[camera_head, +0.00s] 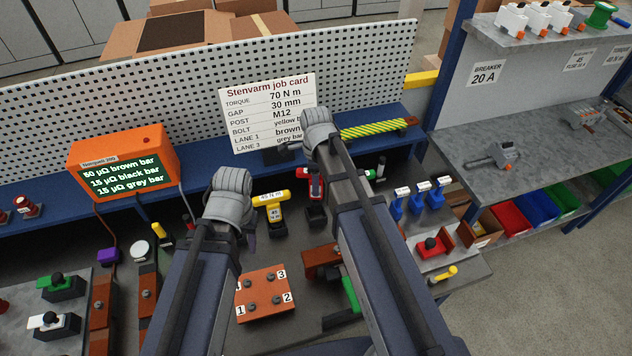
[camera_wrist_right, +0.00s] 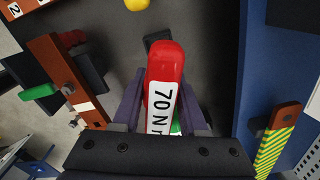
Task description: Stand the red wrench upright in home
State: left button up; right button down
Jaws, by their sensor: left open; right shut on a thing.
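The red wrench (camera_wrist_right: 164,72), labelled 70 N m, sits between the fingers of my right gripper (camera_wrist_right: 163,92), which is shut on it. In the head view the red wrench (camera_head: 315,184) shows partly behind my right arm, above a dark block (camera_head: 316,214). I cannot tell whether the wrench touches that block or whether the block is its home. My left gripper (camera_head: 249,226) is mostly hidden behind its own wrist, is open, and is left of the yellow wrench (camera_head: 270,198). The yellow wrench stands upright, labelled 45 N m.
A brown numbered plate (camera_head: 262,296) lies on the bench in front. An orange meter (camera_head: 122,160) stands at the left. A yellow-green striped bar (camera_head: 373,129) lies on the blue shelf. Blue-handled parts (camera_head: 416,203) are at the right.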

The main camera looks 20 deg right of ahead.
jog(key=shift+f+b, duration=2.95)
jog(key=shift+f, duration=0.05)
jog(key=shift+c, duration=1.8)
grip_release()
notch_tip(320, 180, up, 8)
jog(key=p, duration=0.8)
jog(key=shift+f, duration=0.1)
